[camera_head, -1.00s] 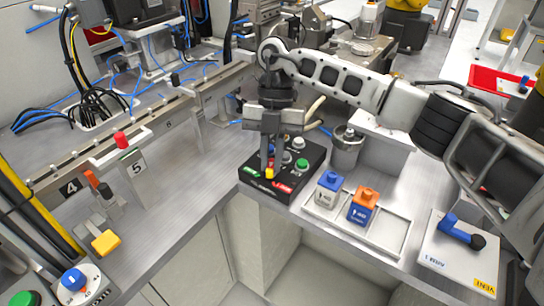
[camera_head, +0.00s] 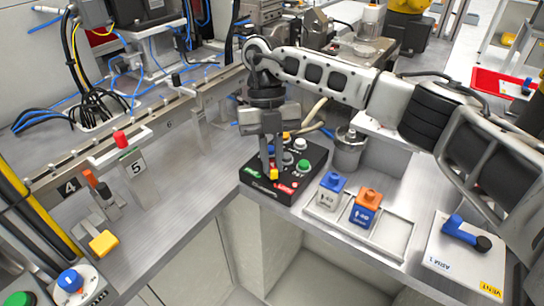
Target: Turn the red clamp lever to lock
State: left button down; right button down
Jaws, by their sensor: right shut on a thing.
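A black control box (camera_head: 262,192) with several buttons and green and red labels stands at the bench's front edge. My right gripper (camera_head: 271,168) points down over its front left part, with its fingers closed around a small lever. Only the lever's yellow tip (camera_head: 273,174) shows clearly, between the green label (camera_head: 251,171) and the red label (camera_head: 286,188). The gripper hides the rest of the lever, so its red colour and exact angle cannot be told. My left gripper is not in view.
A grey metal canister (camera_head: 348,150) stands right of the box. A tray (camera_head: 385,240) holds a blue-topped block (camera_head: 331,190) and an orange-topped block (camera_head: 366,205). A blue-handled valve plate (camera_head: 460,262) is at the right. A rail (camera_head: 160,110) runs along the left.

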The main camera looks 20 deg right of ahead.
jog(key=c, duration=1.5)
grip_release()
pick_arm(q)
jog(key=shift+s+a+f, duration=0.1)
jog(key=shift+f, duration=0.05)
pick_arm(e)
jog(key=shift+o, duration=0.3)
jog(key=shift+r, duration=0.1)
